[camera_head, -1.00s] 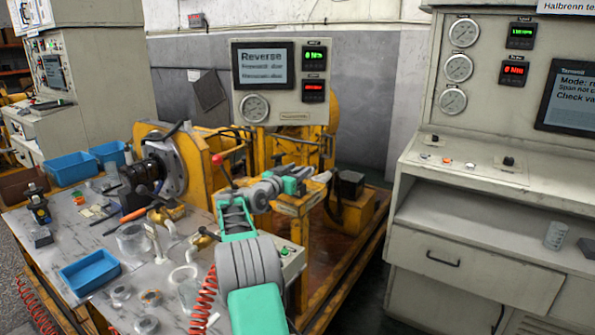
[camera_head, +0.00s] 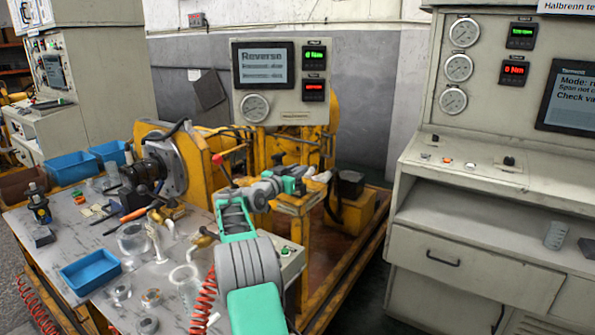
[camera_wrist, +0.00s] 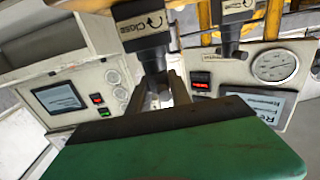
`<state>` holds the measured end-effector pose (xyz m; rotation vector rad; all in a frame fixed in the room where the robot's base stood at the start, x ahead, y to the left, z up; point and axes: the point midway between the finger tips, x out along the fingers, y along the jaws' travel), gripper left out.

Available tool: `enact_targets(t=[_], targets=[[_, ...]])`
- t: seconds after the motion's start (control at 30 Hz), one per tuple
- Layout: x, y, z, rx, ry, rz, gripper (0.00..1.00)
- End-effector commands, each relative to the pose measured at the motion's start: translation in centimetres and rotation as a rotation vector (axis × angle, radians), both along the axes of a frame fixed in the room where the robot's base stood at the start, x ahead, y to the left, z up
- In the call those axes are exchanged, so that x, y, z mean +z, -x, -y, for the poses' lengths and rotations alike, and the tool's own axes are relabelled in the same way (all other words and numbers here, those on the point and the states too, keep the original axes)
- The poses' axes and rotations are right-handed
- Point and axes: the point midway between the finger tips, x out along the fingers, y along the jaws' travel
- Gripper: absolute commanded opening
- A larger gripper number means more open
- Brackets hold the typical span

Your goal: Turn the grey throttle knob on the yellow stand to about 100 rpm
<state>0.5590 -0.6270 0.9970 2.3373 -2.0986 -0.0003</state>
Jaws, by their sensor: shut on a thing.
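My gripper (camera_head: 309,180) is at the top of the yellow stand (camera_head: 297,208), right of the workbench. It is shut on the grey throttle knob (camera_head: 323,176), which shows only as a small pale shape at the fingertips. In the wrist view my gripper's fingers (camera_wrist: 162,88) close around a small light part; most of the knob is hidden there. The knob's angle cannot be read. A panel (camera_head: 280,83) behind the stand reads "Reverse", with a green and a red readout too small to read surely.
A grey console (camera_head: 490,215) with gauges and a screen stands to the right. The workbench (camera_head: 75,240) at left carries blue bins (camera_head: 90,271), loose parts and the motor (camera_head: 150,170). A lever with a red ball (camera_head: 218,159) stands close left of my arm.

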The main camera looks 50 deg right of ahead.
Motion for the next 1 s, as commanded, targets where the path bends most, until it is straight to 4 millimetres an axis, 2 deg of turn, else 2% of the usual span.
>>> enact_targets(t=[0.4,0.87,0.9,1.0], targets=[[0.80,-0.20,0.18,-0.155,0.002,-0.001,0.00],[0.24,0.07,0.02,-0.182,0.003,0.003,0.00],[0.23,0.08,0.02,-0.182,0.003,0.003,0.27],[0.20,0.07,0.02,-0.182,0.003,0.003,0.35]])
